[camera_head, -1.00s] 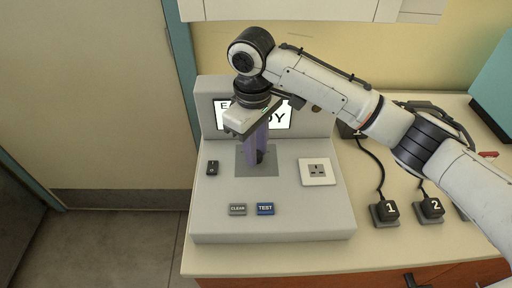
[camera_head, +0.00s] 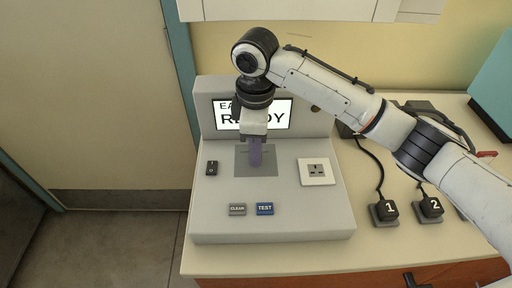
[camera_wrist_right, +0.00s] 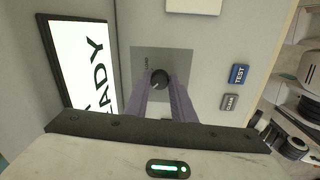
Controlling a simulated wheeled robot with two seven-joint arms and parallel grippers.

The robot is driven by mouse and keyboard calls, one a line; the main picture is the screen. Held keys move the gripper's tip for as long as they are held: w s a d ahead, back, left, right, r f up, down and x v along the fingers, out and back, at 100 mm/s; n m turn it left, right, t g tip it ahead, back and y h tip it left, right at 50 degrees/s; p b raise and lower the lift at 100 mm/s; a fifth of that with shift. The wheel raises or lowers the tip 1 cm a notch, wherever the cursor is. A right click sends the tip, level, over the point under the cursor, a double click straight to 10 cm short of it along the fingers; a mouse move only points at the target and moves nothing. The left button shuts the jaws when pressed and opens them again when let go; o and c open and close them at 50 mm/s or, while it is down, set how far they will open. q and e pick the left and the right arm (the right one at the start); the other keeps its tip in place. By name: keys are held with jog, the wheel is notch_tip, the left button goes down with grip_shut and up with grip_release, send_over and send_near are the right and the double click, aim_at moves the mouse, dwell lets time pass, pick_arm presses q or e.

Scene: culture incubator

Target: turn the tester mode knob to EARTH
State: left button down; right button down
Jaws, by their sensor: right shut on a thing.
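The tester (camera_head: 220,222) is a grey console on the counter. Its screen (camera_head: 280,115) shows "READY" under a partly hidden line that begins "EA". The mode knob (camera_wrist_right: 159,79) is small, round and dark, on a darker grey square panel (camera_head: 269,168). My right gripper (camera_head: 255,160) points down over that panel, and its purple fingers hide the knob in the head view. In the right wrist view the fingertips (camera_wrist_right: 160,85) lie on both sides of the knob, shut on it. My left gripper is not in view.
The tester also has a socket (camera_head: 317,172), a black switch (camera_head: 212,168), a CLEAR button (camera_head: 237,210) and a blue TEST button (camera_head: 265,209). Black plugs marked 1 (camera_head: 385,211) and 2 (camera_head: 430,208), with cables, stand on the counter at right. Floor is free at left.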

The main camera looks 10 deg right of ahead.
jog(key=shift+w+r, duration=0.1)
jog(key=shift+r, duration=0.05)
jog(key=c, duration=1.5)
grip_release()
jog(key=r, duration=1)
jog(key=shift+s+r, duration=0.1)
jog(key=shift+s, duration=0.2)
jog(key=shift+s, duration=0.1)
